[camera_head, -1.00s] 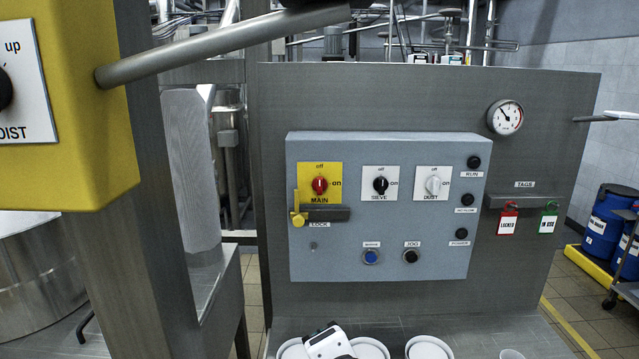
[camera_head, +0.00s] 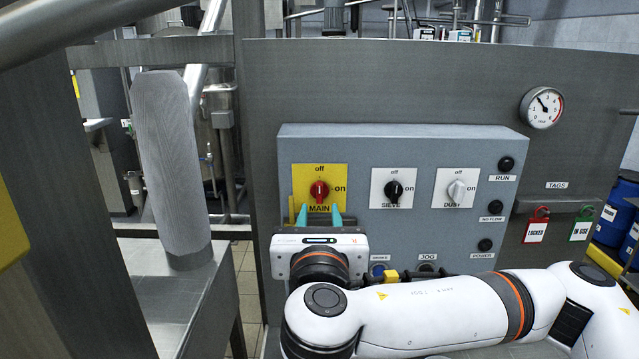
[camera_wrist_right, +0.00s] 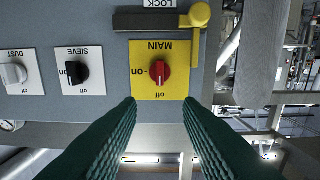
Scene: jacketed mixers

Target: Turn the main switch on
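The main switch (camera_head: 319,190) is a red knob on a yellow plate, on the grey control panel. Its knob lines up with the "off" mark at the top; "on" is to its right. In the right wrist view, upside down, the switch (camera_wrist_right: 159,71) shows its white mark toward "off". My right gripper (camera_head: 319,214) is open, its two teal fingers pointing up just below the knob in the picture. In the wrist view the gripper (camera_wrist_right: 159,104) has its fingertips apart, with nothing between them. The fingers appear clear of the knob. My left gripper is not in view.
A yellow lock handle (camera_wrist_right: 197,45) stands along the plate's edge beside a dark bar (camera_wrist_right: 150,22). The sieve switch (camera_head: 393,191) and dust switch (camera_head: 456,191) sit to the right. My right arm covers the panel's lower part. A pressure gauge (camera_head: 542,108) is at upper right.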

